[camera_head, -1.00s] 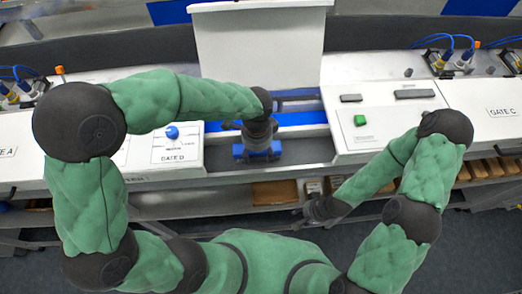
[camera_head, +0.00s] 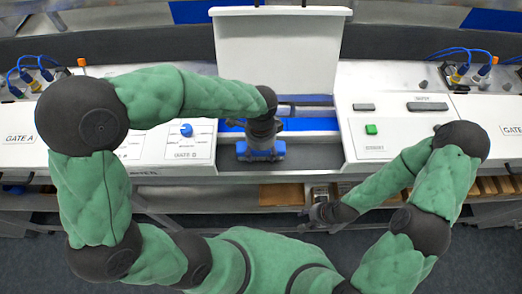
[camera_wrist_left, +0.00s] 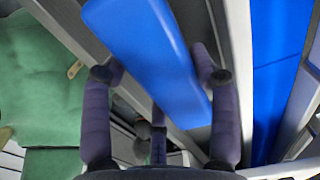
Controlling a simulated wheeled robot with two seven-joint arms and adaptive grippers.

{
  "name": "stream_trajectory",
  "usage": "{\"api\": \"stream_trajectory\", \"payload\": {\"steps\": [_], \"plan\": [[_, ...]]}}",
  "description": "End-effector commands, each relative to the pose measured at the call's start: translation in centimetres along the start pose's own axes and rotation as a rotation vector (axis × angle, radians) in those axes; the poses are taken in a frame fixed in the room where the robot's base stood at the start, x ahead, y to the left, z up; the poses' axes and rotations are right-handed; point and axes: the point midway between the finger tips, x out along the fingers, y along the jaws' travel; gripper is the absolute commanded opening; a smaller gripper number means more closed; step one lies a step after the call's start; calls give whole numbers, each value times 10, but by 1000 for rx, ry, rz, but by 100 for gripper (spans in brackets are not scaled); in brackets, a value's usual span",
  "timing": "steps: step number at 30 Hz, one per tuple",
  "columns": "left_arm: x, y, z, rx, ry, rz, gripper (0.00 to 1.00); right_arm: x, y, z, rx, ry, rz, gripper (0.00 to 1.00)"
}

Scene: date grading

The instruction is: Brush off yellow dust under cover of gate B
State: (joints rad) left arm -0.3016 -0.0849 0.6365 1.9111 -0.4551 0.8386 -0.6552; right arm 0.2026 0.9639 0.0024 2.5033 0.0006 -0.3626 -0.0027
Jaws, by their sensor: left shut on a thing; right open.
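My left gripper (camera_head: 262,140) is over the open channel of the middle gate. It is shut on a blue block-like thing (camera_head: 261,152), which shows as a long blue bar between the fingers in the left wrist view (camera_wrist_left: 145,45). A raised white cover (camera_head: 280,60) stands upright behind the channel. A blue strip (camera_head: 310,124) runs across the channel below the cover; a blue surface also shows at the right in the wrist view (camera_wrist_left: 275,60). My right gripper (camera_head: 322,212) is open and empty in front of the bench, low by the shelf. I cannot make out yellow dust.
A panel with a blue knob (camera_head: 186,130) lies left of the channel, and a panel with a green button (camera_head: 371,129) lies right. Gate A (camera_head: 20,138) is at the far left. Several brown blocks (camera_head: 488,185) sit on the lower shelf.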

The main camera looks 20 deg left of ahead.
Motion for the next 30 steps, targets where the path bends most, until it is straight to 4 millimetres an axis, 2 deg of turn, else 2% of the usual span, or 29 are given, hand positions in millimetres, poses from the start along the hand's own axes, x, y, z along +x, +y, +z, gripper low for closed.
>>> {"api": "stream_trajectory", "payload": {"steps": [1, 30], "plan": [[-8, 0, 0, 0, 1, -1, 34, -6, -2, 0, 0, 0, 0, 44], [-90, 0, 0, 1, 0, -1, 34, -66, -24, 2, 0, 0, 0, 44]]}}
